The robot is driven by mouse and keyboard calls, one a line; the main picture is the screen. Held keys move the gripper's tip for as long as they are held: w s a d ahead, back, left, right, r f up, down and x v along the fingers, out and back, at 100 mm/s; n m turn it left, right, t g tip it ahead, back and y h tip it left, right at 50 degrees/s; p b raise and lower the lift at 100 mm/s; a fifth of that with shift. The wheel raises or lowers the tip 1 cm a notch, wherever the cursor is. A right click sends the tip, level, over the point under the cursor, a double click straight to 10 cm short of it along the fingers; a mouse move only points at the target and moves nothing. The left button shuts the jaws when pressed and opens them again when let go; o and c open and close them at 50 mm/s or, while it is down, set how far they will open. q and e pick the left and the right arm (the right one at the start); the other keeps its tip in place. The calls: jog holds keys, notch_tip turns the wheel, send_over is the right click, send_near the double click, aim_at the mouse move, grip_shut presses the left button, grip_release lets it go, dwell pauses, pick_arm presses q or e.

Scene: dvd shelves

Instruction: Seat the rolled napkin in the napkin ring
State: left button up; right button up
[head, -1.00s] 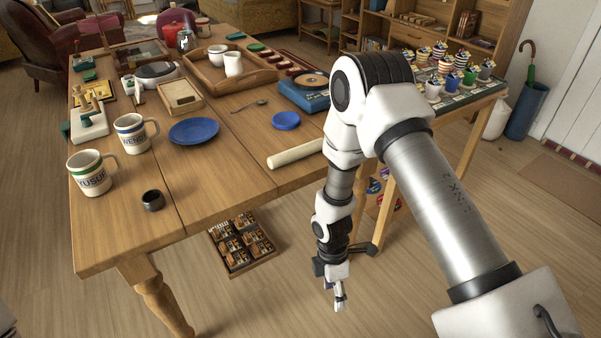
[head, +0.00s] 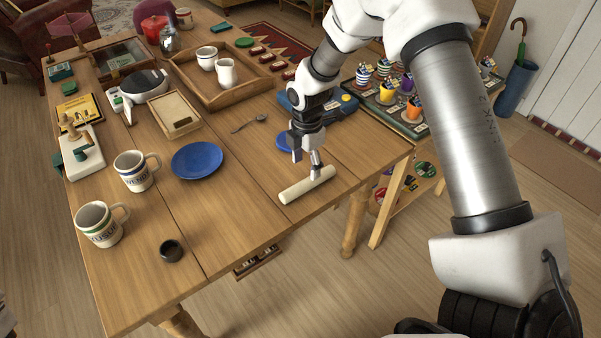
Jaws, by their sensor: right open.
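The rolled napkin (head: 300,189) is a cream-coloured roll lying flat near the table's front edge, right of the middle. The napkin ring (head: 171,251) is a small dark ring standing on the table near the front left, apart from the napkin. My right gripper (head: 315,173) points down at the napkin's right half, its fingertips at or just above the roll. It is open; whether the fingers touch the napkin I cannot tell. My left gripper is out of view.
A blue plate (head: 197,160) and two mugs, one (head: 137,171) behind the other (head: 102,223), stand left. A small blue plate (head: 287,141) is partly behind my right gripper. A spoon (head: 249,123) and wooden tray (head: 222,95) lie farther back. Table between ring and napkin is clear.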

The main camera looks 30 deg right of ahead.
aim_at(309, 180)
jog(key=shift+s+d+f, duration=0.1)
jog(key=shift+s+f, duration=0.65)
jog(key=shift+f, duration=0.15)
jog(key=f, duration=0.3)
jog(key=shift+w+f+p, duration=0.3)
jog(key=shift+w+p, duration=0.05)
jog(key=shift+w+f, duration=0.15)
jog(key=shift+f, duration=0.25)
jog(key=shift+s+r, duration=0.2)
grip_shut()
